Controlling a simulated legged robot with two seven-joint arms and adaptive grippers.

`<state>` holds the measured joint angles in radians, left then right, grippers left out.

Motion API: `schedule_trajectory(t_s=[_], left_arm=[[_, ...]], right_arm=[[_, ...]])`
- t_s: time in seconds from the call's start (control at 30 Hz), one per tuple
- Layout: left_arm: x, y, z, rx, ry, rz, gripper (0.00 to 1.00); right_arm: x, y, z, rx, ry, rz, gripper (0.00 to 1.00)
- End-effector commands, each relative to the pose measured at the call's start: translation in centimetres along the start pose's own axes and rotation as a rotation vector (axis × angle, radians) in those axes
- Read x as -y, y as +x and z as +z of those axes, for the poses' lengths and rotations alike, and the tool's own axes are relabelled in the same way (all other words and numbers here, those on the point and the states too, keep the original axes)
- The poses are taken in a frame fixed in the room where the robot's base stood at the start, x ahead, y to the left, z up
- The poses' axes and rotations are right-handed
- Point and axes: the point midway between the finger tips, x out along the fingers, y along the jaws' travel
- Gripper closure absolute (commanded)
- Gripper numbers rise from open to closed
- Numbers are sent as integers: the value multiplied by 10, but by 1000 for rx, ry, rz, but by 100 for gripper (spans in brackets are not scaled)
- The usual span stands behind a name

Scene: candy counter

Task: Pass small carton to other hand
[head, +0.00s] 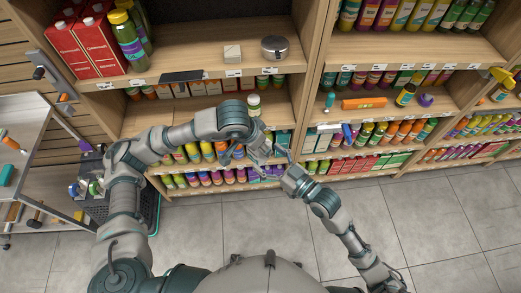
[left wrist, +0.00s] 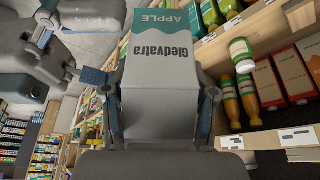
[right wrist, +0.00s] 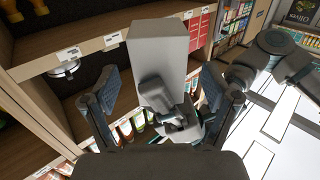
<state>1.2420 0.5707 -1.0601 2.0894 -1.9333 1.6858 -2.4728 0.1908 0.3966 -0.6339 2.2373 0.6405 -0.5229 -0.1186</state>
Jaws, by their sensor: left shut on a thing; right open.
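The small carton (left wrist: 160,62), pale grey with a teal band and the word APPLE, is between the fingers of my left gripper (left wrist: 160,110), which is shut on it. My right gripper (right wrist: 158,95) is open, a finger on each side of the carton, with visible gaps. In the head view the left gripper (head: 260,153) and right gripper (head: 286,165) are close together before the shelves; the carton is hard to make out there.
Shelves (head: 220,80) of bottles and cartons stand just beyond both grippers. A cart (head: 40,130) stands at the left. The tiled floor (head: 440,220) at right is clear.

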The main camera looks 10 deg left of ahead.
Motion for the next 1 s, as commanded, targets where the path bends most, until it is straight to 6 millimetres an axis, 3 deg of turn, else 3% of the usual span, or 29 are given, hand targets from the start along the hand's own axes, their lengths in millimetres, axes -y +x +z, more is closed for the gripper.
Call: schedule_trajectory(t_s=[0.23, 0.63, 0.93, 0.97, 1.0], left_arm=[[0, -1, 0, -2, 0, 0, 95], [0, -1, 0, -2, 0, -1, 95], [0, -1, -1, -3, 1, 0, 95], [0, -1, -1, -3, 1, 1, 41], [-1, -1, -1, -3, 1, 1, 31]], right_arm=[[1, 33, 0, 0, -1, 0, 14], [0, 39, 0, 1, -1, 0, 16], [1, 40, 0, 0, -1, -2, 91], [1, 40, -1, -3, -1, -2, 94], [1, 40, -1, -3, -1, -2, 95]])
